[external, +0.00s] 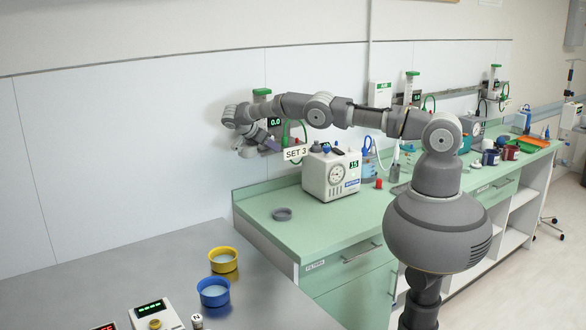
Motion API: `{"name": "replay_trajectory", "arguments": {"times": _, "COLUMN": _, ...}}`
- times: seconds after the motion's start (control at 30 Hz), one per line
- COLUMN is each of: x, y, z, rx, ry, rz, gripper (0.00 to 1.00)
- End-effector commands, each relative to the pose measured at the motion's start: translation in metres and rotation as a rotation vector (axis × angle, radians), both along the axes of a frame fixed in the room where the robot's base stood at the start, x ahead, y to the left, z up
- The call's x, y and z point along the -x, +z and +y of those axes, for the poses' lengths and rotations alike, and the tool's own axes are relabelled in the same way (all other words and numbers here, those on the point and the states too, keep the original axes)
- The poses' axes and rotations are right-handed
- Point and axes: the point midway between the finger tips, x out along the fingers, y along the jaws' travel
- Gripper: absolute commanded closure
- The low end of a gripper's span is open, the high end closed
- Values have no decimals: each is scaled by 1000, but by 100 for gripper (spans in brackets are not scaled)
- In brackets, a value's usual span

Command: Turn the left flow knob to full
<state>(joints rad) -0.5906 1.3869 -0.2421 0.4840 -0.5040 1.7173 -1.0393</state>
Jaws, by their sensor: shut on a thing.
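The left flow meter has a green top (262,93) and is mounted on the back wall above the green counter. Its dark display (275,122) reads 0.0. A white sign reading SET 3 (296,153) hangs just right of my gripper. My gripper (268,147) is at the lower part of this meter, shut on the left flow knob. The knob itself is hidden behind the fingers and wrist, so its angle cannot be seen. My arm reaches across from the right, above the counter.
A white machine (331,177) with a dial stands on the green counter (255,194) below my arm, near a grey ring (282,214). Two more wall meters (411,90) (493,84) are farther right. Yellow (223,267) and blue (213,300) bowls stand on the steel table.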

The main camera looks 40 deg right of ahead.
Motion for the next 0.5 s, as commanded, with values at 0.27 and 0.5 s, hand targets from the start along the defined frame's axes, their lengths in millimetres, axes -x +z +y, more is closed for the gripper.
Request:
{"name": "replay_trajectory", "arguments": {"times": 0.27, "x": 3, "y": -5, "z": 1, "rx": -2, "ry": -3, "rz": 15, "gripper": 53}}
{"name": "replay_trajectory", "arguments": {"times": 0.5, "x": 1, "y": -3, "z": 0, "rx": -2, "ry": -2, "rz": 8, "gripper": 53}}
